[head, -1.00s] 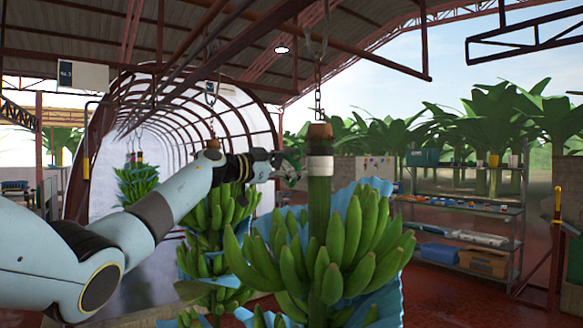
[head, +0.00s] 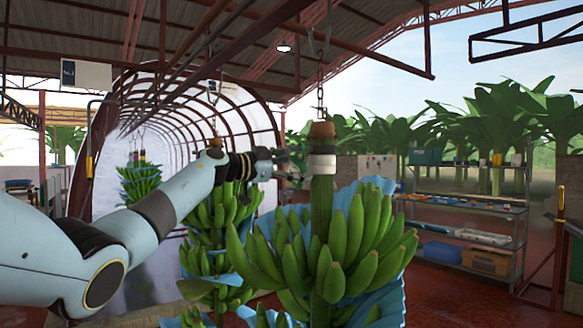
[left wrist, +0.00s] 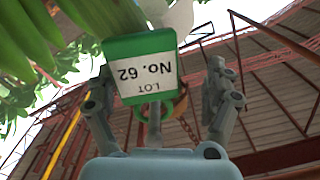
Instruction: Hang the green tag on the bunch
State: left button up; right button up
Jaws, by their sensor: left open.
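The green tag (left wrist: 137,48) fills the upper middle of the left wrist view, its white panel reading "LOT No. 62" upside down. It lies between the open fingers of my left gripper (head: 290,166), with gaps on both sides. A grey strip runs from the tag toward the palm; I cannot tell what it is fixed to. In the head view my left gripper is just left of the near bunch's stem (head: 321,200). The near bunch (head: 340,245) hangs below, with a white band (head: 322,164) around its stem. The tag is not clear in the head view. My right gripper is out of view.
The near bunch hangs from a chain (head: 320,97) with blue sheets (head: 385,300) among its fruit. Another bunch (head: 215,240) hangs behind it to the left. A metal shelf (head: 470,200) with bins stands at the right.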

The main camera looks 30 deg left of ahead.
pick_arm(q)
jog(key=v, duration=1.2)
jog(key=shift+f, duration=0.1)
